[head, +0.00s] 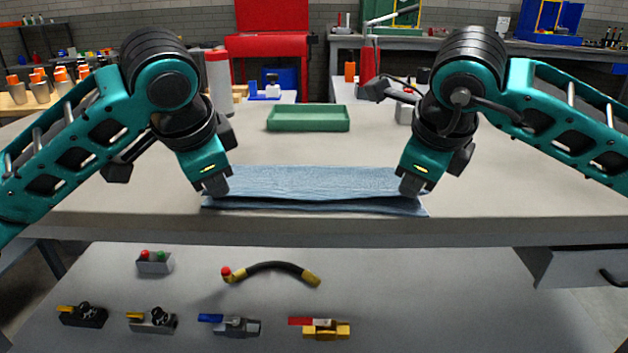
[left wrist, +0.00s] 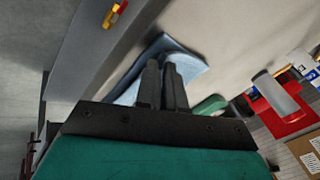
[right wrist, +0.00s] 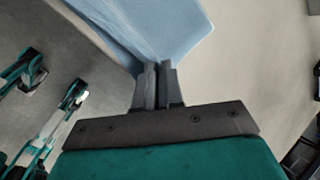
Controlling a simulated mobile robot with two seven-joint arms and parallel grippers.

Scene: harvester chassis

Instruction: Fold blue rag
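The blue rag (head: 315,183) lies near the front edge of the workbench as a wide, flat strip. Its upper layer sits over a lower one, with a dark gap along the near side. My left gripper (head: 216,188) is at the rag's left end, its fingers close together on the cloth. In the left wrist view, the rag (left wrist: 183,52) shows at and beyond the fingertips. My right gripper (head: 411,188) is at the right end, fingers close together with cloth at the tips. The rag (right wrist: 165,25) fills the top middle of the right wrist view. The pinched cloth is mostly hidden by the fingers.
A green tray (head: 308,118) stands behind the rag on the workbench (head: 520,190). A lower shelf in front holds several valves and a black hose (head: 270,267). A drawer (head: 575,270) is at the lower right. The bench beside the rag is clear.

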